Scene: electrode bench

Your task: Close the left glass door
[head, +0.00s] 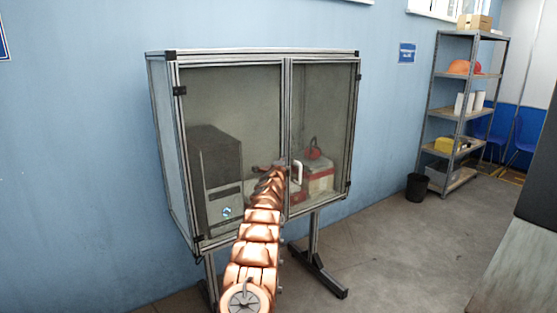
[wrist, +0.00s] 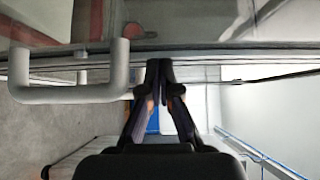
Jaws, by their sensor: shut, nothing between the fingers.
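The left glass door (head: 235,105) is the wider framed pane of the metal-framed cabinet, hinged at its left side in the head view. It looks flush or nearly flush with the frame; a small gap cannot be ruled out. My gripper (wrist: 158,68) is shut and empty, its tips at or very near a door frame bar in the wrist view. In the head view my arm covers the lower part of the door's right edge. A pale bar handle (head: 297,172) shows just right of my gripper; a handle (wrist: 75,92) also shows left of the fingers in the wrist view.
The right glass door (head: 325,110) looks closed. Behind the glass are a dark box-shaped device (head: 215,165) and a red-and-white case (head: 318,178). A shelf rack (head: 460,110) and a black bin (head: 417,187) stand at right. Floor between cabinet and rack is clear.

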